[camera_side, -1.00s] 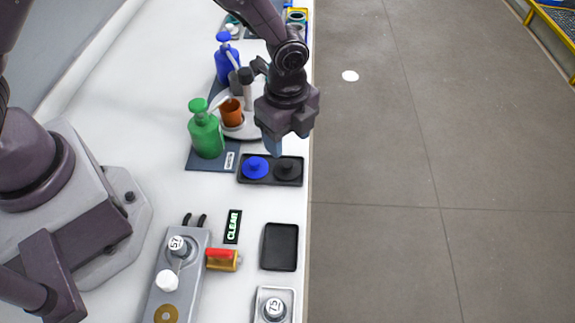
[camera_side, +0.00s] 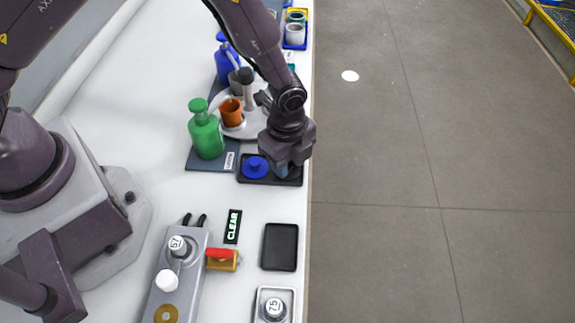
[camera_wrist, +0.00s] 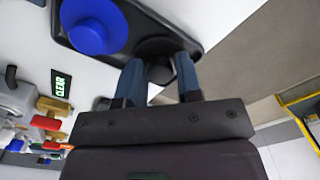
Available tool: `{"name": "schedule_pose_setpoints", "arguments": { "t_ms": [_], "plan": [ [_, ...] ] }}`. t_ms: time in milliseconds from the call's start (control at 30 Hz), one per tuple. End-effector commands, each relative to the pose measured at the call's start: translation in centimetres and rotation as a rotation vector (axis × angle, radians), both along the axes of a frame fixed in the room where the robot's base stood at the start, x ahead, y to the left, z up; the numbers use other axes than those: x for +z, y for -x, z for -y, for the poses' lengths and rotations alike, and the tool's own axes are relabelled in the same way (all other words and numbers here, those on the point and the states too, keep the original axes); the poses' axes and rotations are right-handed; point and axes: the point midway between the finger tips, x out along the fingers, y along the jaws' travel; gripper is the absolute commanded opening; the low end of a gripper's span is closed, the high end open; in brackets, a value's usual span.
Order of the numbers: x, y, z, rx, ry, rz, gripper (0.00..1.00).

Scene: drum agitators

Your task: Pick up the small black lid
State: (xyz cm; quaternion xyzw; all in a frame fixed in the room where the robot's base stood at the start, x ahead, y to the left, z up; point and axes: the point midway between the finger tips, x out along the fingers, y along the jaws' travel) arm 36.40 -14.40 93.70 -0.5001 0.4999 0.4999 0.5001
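The small black lid (camera_wrist: 155,46) lies at the right end of a dark tray (camera_wrist: 190,43), beside a blue lid (camera_wrist: 90,24). The blue lid also shows in the side view (camera_side: 255,167). My gripper (camera_wrist: 158,64) is open, pointing down, with its two blue-grey fingers on either side of the black lid's knob. Whether the fingers touch the knob I cannot tell. In the side view my gripper (camera_side: 283,170) is low over the tray's right end and hides the black lid.
An empty black tray (camera_side: 280,247) lies nearer the camera. The table's right edge is close to my gripper.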

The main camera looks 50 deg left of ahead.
Motion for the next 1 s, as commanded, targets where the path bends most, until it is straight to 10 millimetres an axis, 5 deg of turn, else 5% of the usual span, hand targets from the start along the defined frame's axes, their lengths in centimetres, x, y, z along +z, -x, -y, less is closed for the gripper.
{"name": "schedule_pose_setpoints", "arguments": {
  "t_ms": [133,567,733,1000],
  "plan": [
    [0.0,0.0,0.0,0.0,0.0,0.0,0.03],
    [1.0,-0.1,0.0,0.0,0.002,0.002,0.02],
    [3.6,0.0,0.0,0.0,0.003,0.004,0.02],
    [9.4,4.7,-1.9,0.0,0.002,0.005,0.02]
  ]
}}
